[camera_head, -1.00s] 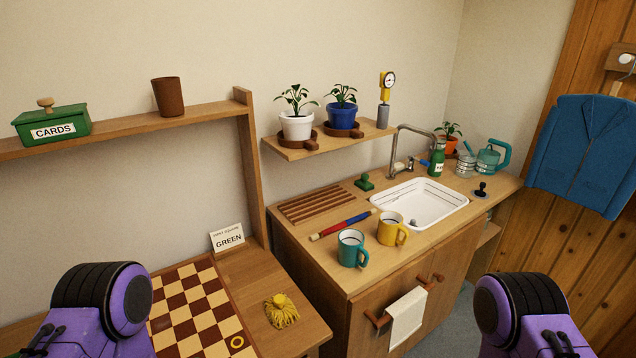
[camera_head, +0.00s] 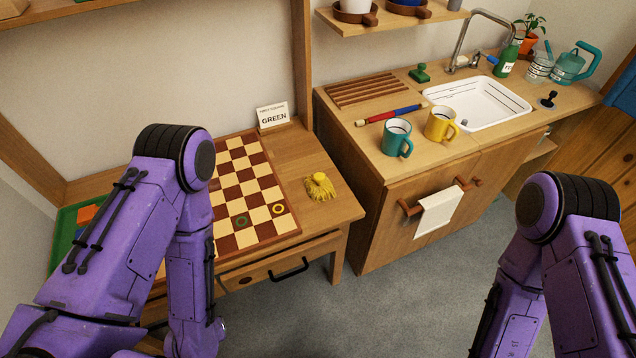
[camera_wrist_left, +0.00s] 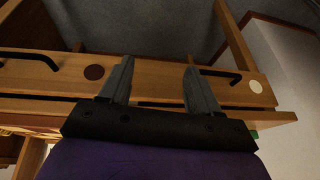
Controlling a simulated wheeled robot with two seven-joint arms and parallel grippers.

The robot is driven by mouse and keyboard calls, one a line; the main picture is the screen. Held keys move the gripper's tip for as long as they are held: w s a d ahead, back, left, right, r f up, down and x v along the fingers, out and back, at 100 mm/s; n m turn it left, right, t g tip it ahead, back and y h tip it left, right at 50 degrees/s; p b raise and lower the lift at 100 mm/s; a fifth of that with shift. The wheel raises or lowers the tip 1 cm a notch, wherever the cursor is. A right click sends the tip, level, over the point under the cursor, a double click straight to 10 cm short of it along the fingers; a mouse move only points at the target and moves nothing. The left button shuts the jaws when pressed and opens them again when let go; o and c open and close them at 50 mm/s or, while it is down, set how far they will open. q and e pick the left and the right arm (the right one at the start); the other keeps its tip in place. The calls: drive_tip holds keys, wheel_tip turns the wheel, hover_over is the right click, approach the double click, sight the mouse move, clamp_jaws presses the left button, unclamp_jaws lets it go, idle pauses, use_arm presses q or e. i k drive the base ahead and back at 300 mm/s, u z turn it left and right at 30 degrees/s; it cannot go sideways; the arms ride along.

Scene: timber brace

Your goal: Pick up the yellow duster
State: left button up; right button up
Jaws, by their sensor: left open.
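The yellow duster (camera_head: 320,187) lies on the wooden table top, right of the checkered board, in the head view. It has a shaggy fringe and a small round knob. In the left wrist view my left gripper (camera_wrist_left: 158,82) is open, its two grey fingers apart with nothing between them. Behind them is the table's drawer front (camera_wrist_left: 150,82). The duster does not show in that view. In the head view both purple arms are in sight, but neither gripper's fingers show.
The checkered board (camera_head: 232,237) holds a green ring and a yellow ring. The GREEN card (camera_head: 272,115) stands behind it. The table's drawer has a black handle (camera_head: 288,270). The sink counter (camera_head: 345,120) with a teal mug (camera_head: 397,138) and yellow mug (camera_head: 440,124) stands to the right.

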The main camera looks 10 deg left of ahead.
sight(319, 184)
drive_tip(key=z, duration=2.45)
drive_tip(key=k, duration=0.65)
drive_tip(key=u, duration=1.85)
